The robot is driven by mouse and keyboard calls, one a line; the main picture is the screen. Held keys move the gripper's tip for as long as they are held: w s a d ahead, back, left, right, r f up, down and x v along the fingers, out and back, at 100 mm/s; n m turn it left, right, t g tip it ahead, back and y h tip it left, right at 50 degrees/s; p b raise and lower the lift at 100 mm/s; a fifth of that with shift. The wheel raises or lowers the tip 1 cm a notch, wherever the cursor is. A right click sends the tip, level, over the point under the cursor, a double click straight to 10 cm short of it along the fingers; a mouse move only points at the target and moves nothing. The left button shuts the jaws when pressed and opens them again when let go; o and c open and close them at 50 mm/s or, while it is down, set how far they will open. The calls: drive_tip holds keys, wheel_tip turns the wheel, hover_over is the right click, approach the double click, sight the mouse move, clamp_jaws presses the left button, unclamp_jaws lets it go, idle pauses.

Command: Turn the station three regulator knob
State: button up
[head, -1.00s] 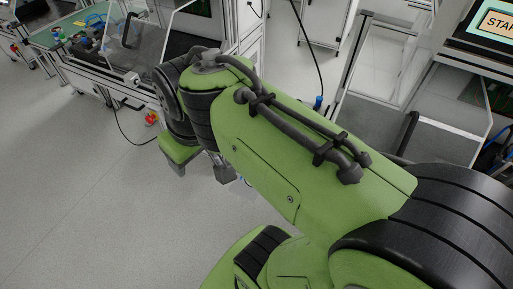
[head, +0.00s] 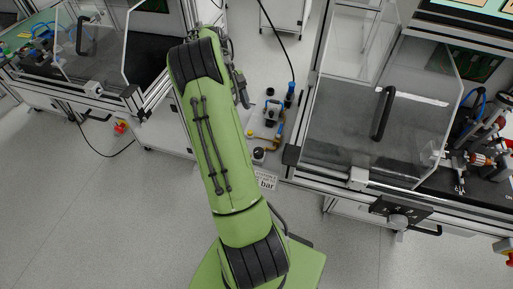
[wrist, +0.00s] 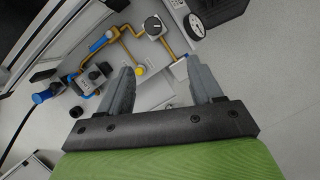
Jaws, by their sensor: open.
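A pneumatic panel (head: 287,118) with brass pipes stands between two stations in the head view. In the wrist view, a black round knob (wrist: 153,25) with a white mark sits on a square plate beyond my fingertips. A darker box with a small knob (wrist: 93,76) lies left of the fingers. I cannot read which is the station three regulator. A round dial gauge (wrist: 193,25) is beside the pipes; a gauge also shows in the head view (head: 258,154). My gripper (wrist: 158,64) is open and empty, short of the black knob. My arm hides it in the head view.
A blue-handled valve (wrist: 99,45), a yellow button (wrist: 139,71) and a blue fitting (wrist: 42,96) are near the fingers. A clear-guarded station (head: 375,110) stands right, another (head: 110,50) left. A cable hangs behind the panel. The floor at lower left is clear.

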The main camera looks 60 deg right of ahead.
drive_tip(key=s+d+f, duration=0.1)
drive_tip(key=f, duration=0.1)
drive_tip(key=b, duration=0.4)
approach(258, 150)
drive_tip(key=shift+g, duration=0.3)
drive_tip(key=x, duration=0.9)
drive_tip(key=shift+w+f, duration=0.2)
drive_tip(key=shift+w, duration=0.05)
drive_tip(key=c, duration=1.1)
drive_tip(key=shift+o, duration=0.2)
